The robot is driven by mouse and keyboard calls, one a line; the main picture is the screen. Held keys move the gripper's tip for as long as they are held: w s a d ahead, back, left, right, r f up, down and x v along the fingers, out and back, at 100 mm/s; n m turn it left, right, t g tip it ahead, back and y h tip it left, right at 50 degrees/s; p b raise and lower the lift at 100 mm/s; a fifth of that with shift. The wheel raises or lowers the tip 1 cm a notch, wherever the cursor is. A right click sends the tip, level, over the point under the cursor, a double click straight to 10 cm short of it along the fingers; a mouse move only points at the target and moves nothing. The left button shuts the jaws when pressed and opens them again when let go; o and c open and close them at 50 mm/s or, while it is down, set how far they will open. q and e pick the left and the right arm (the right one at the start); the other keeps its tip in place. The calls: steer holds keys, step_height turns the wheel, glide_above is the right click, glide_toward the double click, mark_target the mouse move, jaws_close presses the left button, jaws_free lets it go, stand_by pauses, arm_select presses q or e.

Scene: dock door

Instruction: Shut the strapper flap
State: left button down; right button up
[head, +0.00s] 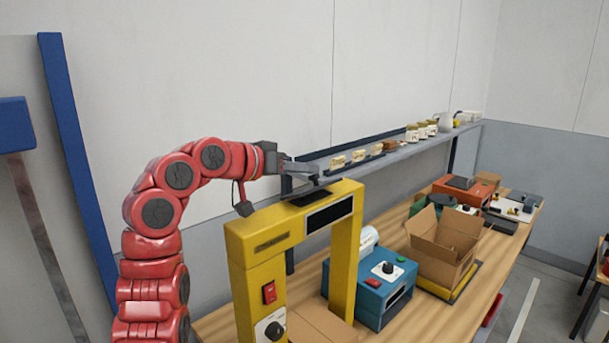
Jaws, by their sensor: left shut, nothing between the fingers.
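The strapper (247,249) is a yellow arch on the wooden bench, with a red switch and a white dial on its left post. A dark rectangular panel (328,214) is on the front of its top beam, and a dark patch (308,198) lies on the beam's top face. I cannot tell which of these is the flap or how far it stands open. My left gripper (321,178) is shut and empty, just above the beam's top at the right of the dark patch. Whether it touches is unclear. My right gripper is out of view.
A blue box with a dial (372,296) stands right of the strapper. An open cardboard box (442,252) is beyond it. A grey shelf (400,154) with several small items runs behind the bench. A closed carton (318,326) sits under the arch.

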arm_select(q)
steer(key=shift+d+f+b, duration=0.1)
steer(key=shift+f+b, duration=0.25)
steer(key=shift+s+d+f+m+b, duration=0.25)
steer(key=shift+m+b, duration=0.35)
steer(key=shift+b, duration=0.3)
steer(key=shift+s+d+f+m+t+y+b, duration=0.15)
steer(key=shift+s+m+t+y+b, duration=0.2)
steer(key=shift+b, duration=0.35)
steer(key=shift+w+d+f+b, duration=0.1)
steer(key=shift+f+b, duration=0.05)
steer(key=shift+b, duration=0.25)
steer(key=shift+d, duration=0.1)
steer(key=shift+s, duration=0.2)
